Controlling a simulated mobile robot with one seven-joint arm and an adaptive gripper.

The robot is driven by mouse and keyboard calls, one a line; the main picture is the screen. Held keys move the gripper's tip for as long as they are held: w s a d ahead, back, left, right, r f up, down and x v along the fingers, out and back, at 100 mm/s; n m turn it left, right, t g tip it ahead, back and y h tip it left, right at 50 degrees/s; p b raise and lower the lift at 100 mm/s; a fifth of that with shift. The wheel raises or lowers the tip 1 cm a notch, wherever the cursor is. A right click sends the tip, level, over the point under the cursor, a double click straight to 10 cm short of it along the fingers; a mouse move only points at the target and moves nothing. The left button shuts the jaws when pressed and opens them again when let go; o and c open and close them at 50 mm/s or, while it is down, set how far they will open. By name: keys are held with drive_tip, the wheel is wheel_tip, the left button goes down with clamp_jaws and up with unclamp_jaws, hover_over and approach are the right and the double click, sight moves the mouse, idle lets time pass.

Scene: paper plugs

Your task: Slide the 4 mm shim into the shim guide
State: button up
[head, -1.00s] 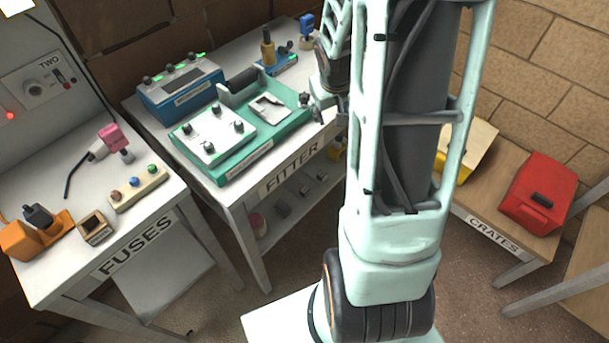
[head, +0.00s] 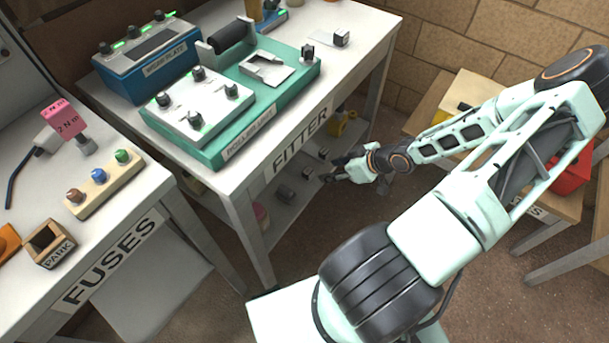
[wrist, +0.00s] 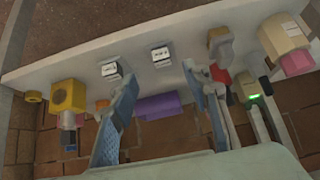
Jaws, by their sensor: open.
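My gripper (head: 332,172) is low beside the fitter bench's lower shelf, its two blue-grey fingers apart and empty in the wrist view (wrist: 158,72). Two small blocks with white labelled faces sit on the shelf: one (wrist: 161,56) appears between the fingertips, the other (wrist: 110,70) by the left finger. Small dark blocks (head: 285,193) also show on the shelf in the head view. The labels are too small to read, so I cannot tell which is the 4 mm shim. A silver plate with an opening (head: 281,78) on the teal fixture may be the shim guide.
The fitter bench (head: 355,25) holds the teal fixture (head: 228,152), a blue gear box (head: 150,72) and a grey block (head: 341,38). A yellow part (wrist: 68,95) and a purple part (wrist: 158,106) show in the wrist view. The fuses bench (head: 120,235) stands left.

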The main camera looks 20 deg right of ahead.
sight(309, 171)
drive_tip(key=shift+t, duration=0.4)
drive_tip(key=b+x, duration=0.2)
drive_tip(key=x, duration=0.2)
drive_tip(key=b+x, duration=0.2)
drive_tip(key=x, duration=0.1)
drive_tip(key=b+x, duration=0.2)
drive_tip(key=x, duration=0.2)
drive_tip(key=shift+w+a+f, duration=0.1)
drive_tip(key=shift+a+f, duration=0.05)
drive_tip(key=shift+a, duration=0.25)
drive_tip(key=c, duration=0.9)
